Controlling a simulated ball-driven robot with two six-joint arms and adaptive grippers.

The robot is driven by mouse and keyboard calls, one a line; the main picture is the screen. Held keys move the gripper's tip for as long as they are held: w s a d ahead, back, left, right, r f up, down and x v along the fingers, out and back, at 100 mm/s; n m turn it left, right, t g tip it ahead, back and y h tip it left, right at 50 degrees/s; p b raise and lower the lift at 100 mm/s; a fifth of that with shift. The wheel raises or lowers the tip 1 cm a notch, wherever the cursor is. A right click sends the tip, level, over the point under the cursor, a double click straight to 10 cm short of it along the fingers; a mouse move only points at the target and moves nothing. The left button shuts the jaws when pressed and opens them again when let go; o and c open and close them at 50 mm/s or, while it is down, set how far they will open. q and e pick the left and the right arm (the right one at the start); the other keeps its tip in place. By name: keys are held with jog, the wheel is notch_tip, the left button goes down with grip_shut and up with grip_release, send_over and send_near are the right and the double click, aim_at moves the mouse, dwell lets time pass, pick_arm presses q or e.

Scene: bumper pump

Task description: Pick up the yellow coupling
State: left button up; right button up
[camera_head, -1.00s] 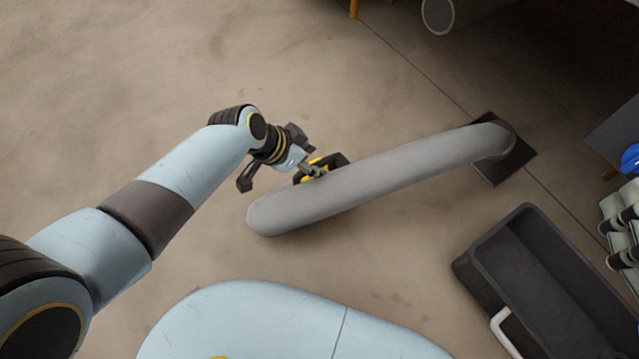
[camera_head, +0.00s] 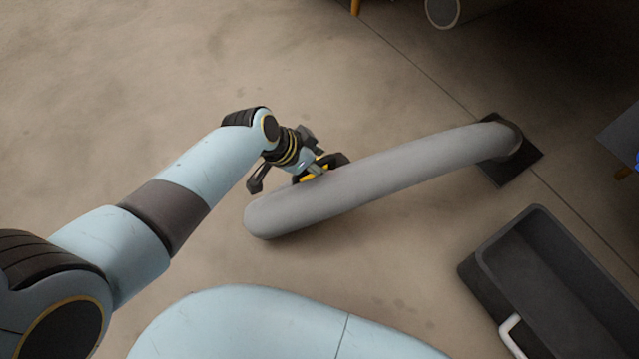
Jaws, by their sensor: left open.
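A small patch of yellow, the yellow coupling (camera_head: 322,164), shows just behind the grey pipe's upper edge, next to dark parts. Most of it is hidden by the pipe and my gripper. My left gripper (camera_head: 300,178) is open and reaches in from the left, right beside the coupling. Whether its fingers touch the coupling cannot be told. My right gripper is not in view.
The thick grey pipe (camera_head: 400,170) runs from a dark square plate (camera_head: 512,168) at the right to its rounded end beside my gripper. A dark bin (camera_head: 545,275) with a white handle (camera_head: 511,335) stands lower right. The floor at upper left is clear.

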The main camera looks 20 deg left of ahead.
pick_arm(q)
grip_shut()
jog(key=shift+r, duration=0.15)
dwell(0.6)
